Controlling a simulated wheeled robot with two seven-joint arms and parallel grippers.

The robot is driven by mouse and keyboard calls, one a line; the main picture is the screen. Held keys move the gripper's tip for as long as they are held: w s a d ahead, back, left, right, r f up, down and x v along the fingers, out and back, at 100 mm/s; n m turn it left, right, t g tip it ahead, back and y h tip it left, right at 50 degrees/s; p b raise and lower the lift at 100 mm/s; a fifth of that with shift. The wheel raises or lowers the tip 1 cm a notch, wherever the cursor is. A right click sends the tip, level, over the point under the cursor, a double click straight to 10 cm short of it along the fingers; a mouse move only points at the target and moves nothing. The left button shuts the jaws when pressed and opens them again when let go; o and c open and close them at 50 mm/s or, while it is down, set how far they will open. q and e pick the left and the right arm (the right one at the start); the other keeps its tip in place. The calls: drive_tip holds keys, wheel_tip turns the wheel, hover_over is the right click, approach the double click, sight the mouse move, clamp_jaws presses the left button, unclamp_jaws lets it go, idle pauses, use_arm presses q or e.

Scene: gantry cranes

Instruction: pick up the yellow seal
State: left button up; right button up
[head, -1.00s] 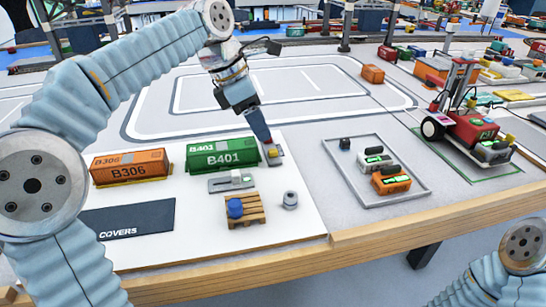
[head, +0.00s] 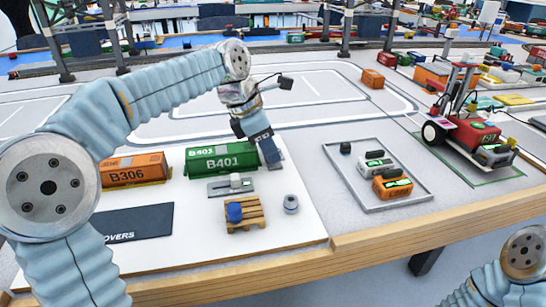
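The yellow seal does not show now; my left gripper (head: 270,158) covers the spot just right of the green container where a small yellow piece showed earlier. My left gripper points down there, low over the white board, seen from behind. Its fingertips are too hidden to tell whether it is open or shut, or whether it touches the seal. My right gripper is out of view; only part of my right arm shows at the bottom right.
The green B401 container (head: 221,159) stands close left of my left gripper, with the orange B306 container (head: 135,170) farther left. A grey slide fixture (head: 232,186), a wooden pallet (head: 245,215) and a grey nut (head: 291,204) lie in front. A grey tray (head: 408,202) is at right.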

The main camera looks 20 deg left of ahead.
use_arm(q)
clamp_jaws()
